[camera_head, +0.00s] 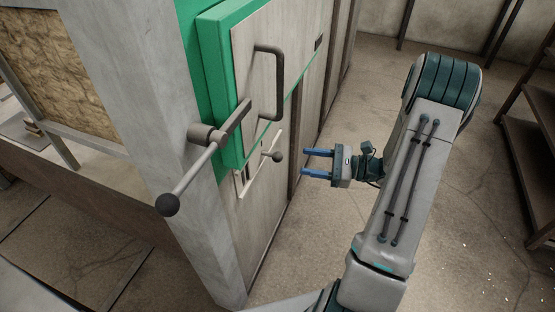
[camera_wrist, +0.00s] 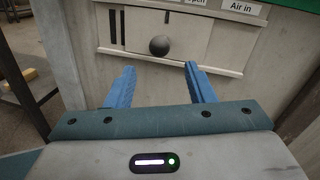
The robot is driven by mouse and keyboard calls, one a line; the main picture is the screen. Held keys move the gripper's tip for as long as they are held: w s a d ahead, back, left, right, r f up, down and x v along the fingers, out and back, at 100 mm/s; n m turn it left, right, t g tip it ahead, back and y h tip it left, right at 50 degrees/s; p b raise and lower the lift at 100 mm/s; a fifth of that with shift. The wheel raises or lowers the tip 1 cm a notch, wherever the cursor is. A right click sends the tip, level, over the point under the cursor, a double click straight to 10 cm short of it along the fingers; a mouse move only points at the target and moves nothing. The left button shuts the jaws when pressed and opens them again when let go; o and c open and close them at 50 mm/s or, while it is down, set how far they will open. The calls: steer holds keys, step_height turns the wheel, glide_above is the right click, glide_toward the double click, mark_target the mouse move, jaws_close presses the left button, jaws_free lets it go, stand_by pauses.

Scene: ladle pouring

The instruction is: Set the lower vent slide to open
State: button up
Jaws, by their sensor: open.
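The lower vent slide is a pale plate with a dark round knob (camera_head: 277,156), low on the panel under the green door. In the wrist view the knob (camera_wrist: 158,46) is near the middle of its rail, below a short dark mark. Dark slots (camera_wrist: 112,27) show at the left of the plate. Labels "open" (partly cut off) and "Air in" (camera_wrist: 242,7) are at upper right. My gripper (camera_head: 303,162) is open and empty, its blue fingers pointing at the panel, to the right of the knob and apart from it. In the wrist view the knob appears just beyond the fingertips (camera_wrist: 160,68), between them.
A green door (camera_head: 213,70) with a bent grey handle (camera_head: 279,85) is above the vent. A long lever with a black ball (camera_head: 168,204) sticks out at the left. Shelving (camera_head: 535,130) stands at the right. The floor beside the panel is clear.

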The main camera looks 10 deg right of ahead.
mark_target(277, 155)
steer(key=b+x, duration=0.1)
steer(key=x, duration=0.8)
steer(key=shift+w+a, duration=0.1)
steer(key=shift+a, duration=0.2)
